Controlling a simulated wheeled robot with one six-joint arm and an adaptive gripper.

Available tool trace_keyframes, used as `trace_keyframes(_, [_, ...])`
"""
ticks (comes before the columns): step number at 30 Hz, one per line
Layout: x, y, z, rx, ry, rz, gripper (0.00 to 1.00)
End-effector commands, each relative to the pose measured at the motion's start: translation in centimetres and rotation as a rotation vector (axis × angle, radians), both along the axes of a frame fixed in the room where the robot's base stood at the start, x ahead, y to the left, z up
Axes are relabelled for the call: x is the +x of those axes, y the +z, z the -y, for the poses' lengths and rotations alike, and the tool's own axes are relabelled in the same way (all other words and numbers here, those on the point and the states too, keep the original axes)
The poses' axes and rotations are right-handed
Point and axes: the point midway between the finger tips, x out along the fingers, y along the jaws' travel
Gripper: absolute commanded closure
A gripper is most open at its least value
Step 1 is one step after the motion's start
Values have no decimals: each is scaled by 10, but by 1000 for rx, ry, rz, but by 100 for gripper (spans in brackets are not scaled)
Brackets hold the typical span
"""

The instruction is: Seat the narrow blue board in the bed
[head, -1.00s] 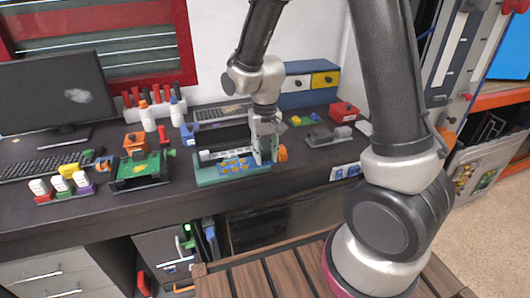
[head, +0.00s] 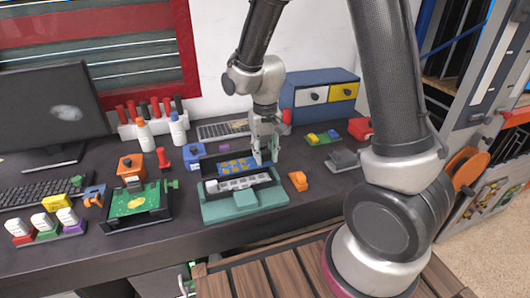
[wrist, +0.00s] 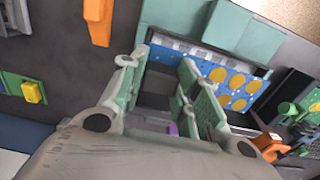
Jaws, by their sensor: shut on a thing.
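The narrow blue board (head: 236,166) with orange-yellow pads is held at its right end by my gripper (head: 265,152). In the head view it sits over the dark rear part of the teal fixture, behind a pale slotted strip (head: 238,183). The teal fixture (head: 245,208) has a raised block at its front. In the wrist view the board (wrist: 225,78) extends right of my gripper's fingers (wrist: 165,92), beside the pale strip, with teal parts (wrist: 245,30) above. The gripped part is partly hidden. I cannot tell whether the board's underside touches the bed.
An orange block (head: 298,181) stands just right of the fixture. A green circuit board in a black frame (head: 137,203) is to the left. A grey part (head: 342,160) lies right, with bare table between.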

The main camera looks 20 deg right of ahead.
Motion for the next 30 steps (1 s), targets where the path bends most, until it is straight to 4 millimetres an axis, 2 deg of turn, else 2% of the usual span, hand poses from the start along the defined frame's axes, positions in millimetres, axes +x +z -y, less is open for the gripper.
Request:
trace_keyframes(5, [0,-8,0,0,0,-2,92])
trace_keyframes(18, [0,-49,0,0,0,-2,92])
trace_keyframes(30, [0,-58,0,1,0,0,92])
